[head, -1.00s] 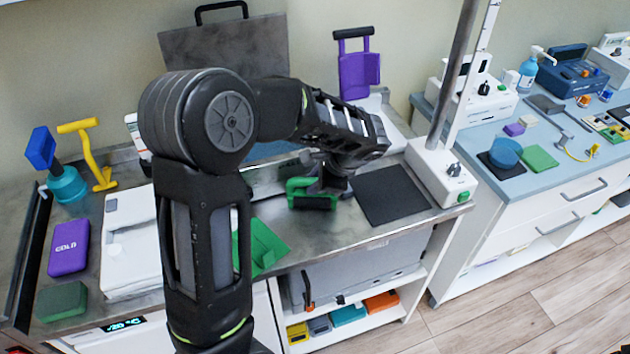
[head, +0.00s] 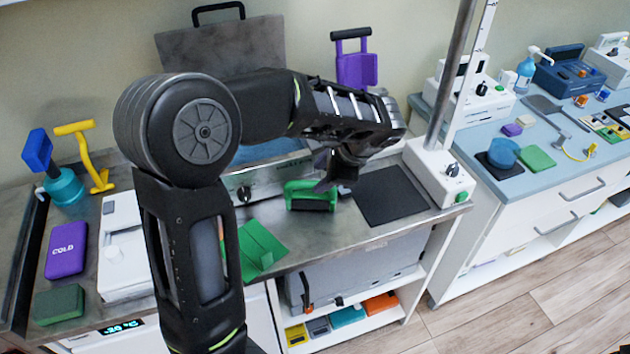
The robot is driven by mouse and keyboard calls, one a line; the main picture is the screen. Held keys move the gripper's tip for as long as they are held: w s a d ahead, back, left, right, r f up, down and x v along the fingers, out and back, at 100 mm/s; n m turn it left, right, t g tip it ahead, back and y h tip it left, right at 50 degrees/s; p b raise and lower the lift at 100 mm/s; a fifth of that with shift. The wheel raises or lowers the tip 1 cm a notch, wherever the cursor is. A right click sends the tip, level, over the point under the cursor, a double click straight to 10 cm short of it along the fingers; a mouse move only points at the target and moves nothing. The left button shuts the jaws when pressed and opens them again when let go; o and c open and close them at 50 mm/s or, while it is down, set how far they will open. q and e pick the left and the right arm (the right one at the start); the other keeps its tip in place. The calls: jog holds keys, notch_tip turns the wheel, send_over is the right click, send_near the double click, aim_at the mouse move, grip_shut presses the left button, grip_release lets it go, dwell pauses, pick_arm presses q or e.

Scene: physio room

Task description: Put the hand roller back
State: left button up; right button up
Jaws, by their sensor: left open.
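The hand roller, which I take to be the green frame with a dark cylinder (head: 311,196), lies on the grey metal counter (head: 335,237) near its middle, left of a black square mat (head: 385,196). My left gripper (head: 333,182) is open just above and to the right of it, close to its right end. From this view I cannot tell whether a finger touches the roller. My left arm covers part of the counter behind. My right gripper is not in view.
A white box with a pole (head: 440,175) stands right of the mat. A grey device with a knob (head: 262,185) is behind the roller. A folded green piece (head: 260,248) lies in front. At left are a purple cold pack (head: 66,250) and a yellow handled tool (head: 88,155).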

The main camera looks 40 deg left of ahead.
pick_arm(q)
jog(key=v, duration=0.6)
jog(key=shift+d+r, duration=0.15)
jog(key=shift+r, duration=0.15)
